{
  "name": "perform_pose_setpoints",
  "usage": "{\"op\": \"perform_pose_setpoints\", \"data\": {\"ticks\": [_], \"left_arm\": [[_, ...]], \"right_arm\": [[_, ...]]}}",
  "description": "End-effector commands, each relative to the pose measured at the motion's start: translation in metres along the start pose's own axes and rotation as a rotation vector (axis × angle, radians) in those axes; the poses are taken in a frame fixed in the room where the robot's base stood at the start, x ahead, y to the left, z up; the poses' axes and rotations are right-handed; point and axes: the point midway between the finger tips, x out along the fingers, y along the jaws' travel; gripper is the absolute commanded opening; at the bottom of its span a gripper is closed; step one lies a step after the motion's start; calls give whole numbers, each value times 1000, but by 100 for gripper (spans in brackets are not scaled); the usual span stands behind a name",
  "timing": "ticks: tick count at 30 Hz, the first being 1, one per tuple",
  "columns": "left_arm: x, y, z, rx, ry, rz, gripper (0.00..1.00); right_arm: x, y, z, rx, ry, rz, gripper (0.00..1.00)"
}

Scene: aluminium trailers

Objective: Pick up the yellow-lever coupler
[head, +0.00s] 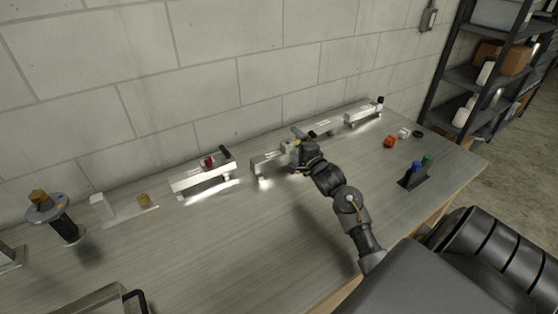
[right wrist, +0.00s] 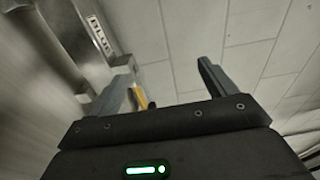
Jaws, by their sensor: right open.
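My right gripper (head: 299,141) is open at the middle aluminium trailer (head: 268,164) on the bench. A small yellow part (head: 297,143), seemingly the coupler's lever, shows beside the gripper and is mostly hidden by it. In the right wrist view the yellow lever (right wrist: 140,97) lies between the open fingers of the gripper (right wrist: 160,80), close to the left finger. A metal bar with a "BLUE" label (right wrist: 99,36) runs down to a grey block near that finger. Contact cannot be told. My left gripper is not in view.
A trailer with a red part (head: 203,178) stands to the left, another trailer (head: 362,113) to the right. A disc-topped stand (head: 62,220) is at far left. The front middle is clear.

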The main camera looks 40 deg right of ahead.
Motion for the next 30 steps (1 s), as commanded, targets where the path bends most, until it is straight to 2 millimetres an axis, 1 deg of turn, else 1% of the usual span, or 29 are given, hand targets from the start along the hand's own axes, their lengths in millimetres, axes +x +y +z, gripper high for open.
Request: {"op": "perform_pose_setpoints", "data": {"ticks": [1,3,7,9,11,18,21,25,30], "left_arm": [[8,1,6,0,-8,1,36],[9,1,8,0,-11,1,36],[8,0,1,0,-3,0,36],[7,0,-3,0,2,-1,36],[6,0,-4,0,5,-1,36],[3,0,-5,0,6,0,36],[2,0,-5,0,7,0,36],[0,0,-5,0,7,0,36],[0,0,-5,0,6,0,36]], "right_arm": [[-1,8,-1,0,2,-1,84],[-2,8,-3,0,4,-1,84],[-3,9,-6,0,9,0,84],[-4,15,-8,1,11,3,84],[-4,24,-8,3,12,5,84],[-4,73,-7,1,10,5,84],[-4,89,-6,1,10,2,84],[11,87,-6,0,8,0,84],[14,88,-5,0,7,0,84]]}}
